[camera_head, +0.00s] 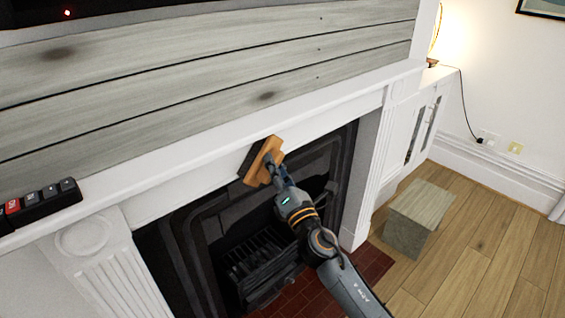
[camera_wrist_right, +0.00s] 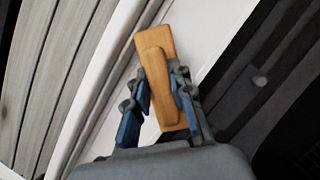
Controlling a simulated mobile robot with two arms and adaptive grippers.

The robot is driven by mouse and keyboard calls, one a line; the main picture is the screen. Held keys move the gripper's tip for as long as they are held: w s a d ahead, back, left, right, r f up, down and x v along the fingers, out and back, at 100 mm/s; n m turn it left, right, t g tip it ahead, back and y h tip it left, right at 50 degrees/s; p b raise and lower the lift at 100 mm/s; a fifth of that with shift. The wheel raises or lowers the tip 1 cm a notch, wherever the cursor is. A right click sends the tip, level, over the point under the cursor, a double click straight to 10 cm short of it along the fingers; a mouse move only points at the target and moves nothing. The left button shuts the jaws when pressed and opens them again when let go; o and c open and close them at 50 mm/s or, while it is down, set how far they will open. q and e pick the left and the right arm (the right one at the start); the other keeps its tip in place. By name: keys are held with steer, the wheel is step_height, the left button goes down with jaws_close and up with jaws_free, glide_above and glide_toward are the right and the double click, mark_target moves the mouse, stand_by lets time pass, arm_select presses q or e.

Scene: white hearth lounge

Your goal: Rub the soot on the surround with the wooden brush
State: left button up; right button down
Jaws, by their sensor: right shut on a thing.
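The wooden brush (camera_head: 262,160) is held by my right gripper (camera_head: 275,172) in front of the white fireplace surround (camera_head: 205,173). Its dark bristle side faces the upper crosspiece of the surround. I cannot tell whether the bristles touch it. The right wrist view shows the brush's wooden back and raised grip (camera_wrist_right: 158,75) between the two fingers of the right gripper (camera_wrist_right: 160,105). No soot mark is visible on the white surface; the brush may hide it. My left gripper is not in view.
A black fire grate (camera_head: 258,268) sits in the dark opening below the surround. A black object with buttons (camera_head: 40,203) lies on the mantel at left. A grey wooden block (camera_head: 418,215) stands on the floor at right. The floor beyond it is clear.

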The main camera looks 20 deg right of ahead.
steer(key=shift+s+a+r, duration=0.2)
steer(key=shift+s+a, duration=0.1)
steer(key=shift+a, duration=0.6)
steer(key=shift+s+a+r, duration=0.25)
steer(key=shift+a, duration=0.6)
steer(key=shift+s+a+r, duration=0.2)
steer(key=shift+s+a, duration=0.1)
steer(key=shift+a, duration=0.6)
steer(key=shift+s, duration=0.1)
steer(key=shift+s+f, duration=0.1)
steer(key=shift+s, duration=0.1)
steer(key=s, duration=0.1)
steer(key=s+d, duration=0.1)
steer(key=s, duration=0.1)
steer(key=s+d, duration=0.1)
steer(key=s, duration=0.1)
steer(key=shift+s+f, duration=0.1)
steer(key=shift+s+d, duration=0.3)
steer(key=shift+s, duration=0.4)
steer(key=shift+s+d, duration=0.25)
steer(key=shift+s, duration=0.45)
